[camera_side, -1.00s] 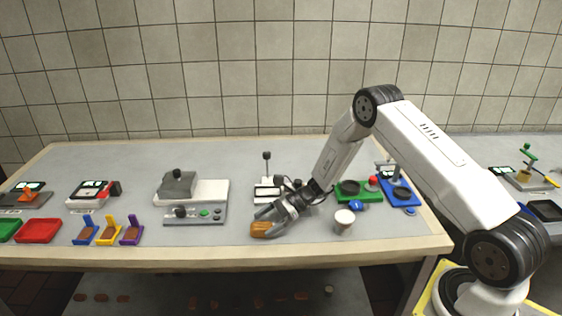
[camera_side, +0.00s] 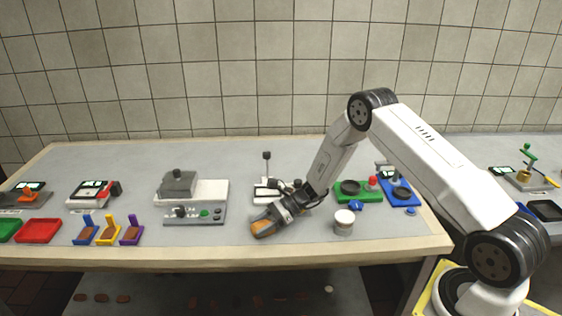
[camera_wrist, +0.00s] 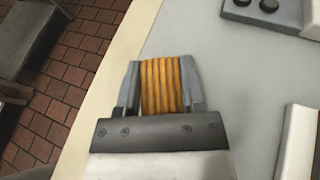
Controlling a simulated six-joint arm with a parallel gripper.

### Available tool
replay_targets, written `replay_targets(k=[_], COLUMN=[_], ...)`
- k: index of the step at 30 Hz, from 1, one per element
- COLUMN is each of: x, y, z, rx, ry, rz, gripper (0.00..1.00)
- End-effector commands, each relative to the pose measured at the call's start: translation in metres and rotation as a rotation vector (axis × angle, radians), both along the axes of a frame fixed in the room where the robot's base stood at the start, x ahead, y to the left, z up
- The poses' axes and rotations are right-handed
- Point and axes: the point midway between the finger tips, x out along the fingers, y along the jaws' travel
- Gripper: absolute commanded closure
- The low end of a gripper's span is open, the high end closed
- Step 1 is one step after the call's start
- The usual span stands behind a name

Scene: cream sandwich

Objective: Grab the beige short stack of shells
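The short stack of shells (camera_side: 262,229) is orange-brown and lies near the front edge of the table. In the wrist view the stack (camera_wrist: 162,86) shows as several upright layers side by side, between the two grey fingers of my gripper (camera_wrist: 163,75). Both fingers appear to touch its outer sides. In the side view my gripper (camera_side: 264,228) is low at the table surface, tilted down to the left, with its fingers around the stack. I cannot tell whether the stack rests on the table.
A white cup (camera_side: 344,222) stands just right of my gripper. A white and grey machine (camera_side: 195,196) is to the left. A green device (camera_side: 357,191) and a blue device (camera_side: 400,192) stand at the right. The table's front edge (camera_side: 200,260) is close below the stack.

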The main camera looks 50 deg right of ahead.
Motion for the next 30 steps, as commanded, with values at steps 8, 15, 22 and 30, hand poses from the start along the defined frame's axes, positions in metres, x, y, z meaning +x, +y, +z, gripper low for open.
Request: replay_targets(k=[8,15,22,30], x=[0.000,0.000,0.001,-0.016], y=[0.000,0.000,0.000,0.000], z=[0.000,0.005,0.021,0.051], rx=[0.000,0.000,0.000,0.001], ry=[0.000,-0.001,0.000,0.001], rz=[0.000,0.000,0.001,0.001], gripper=[1.00,1.00,1.00,1.00])
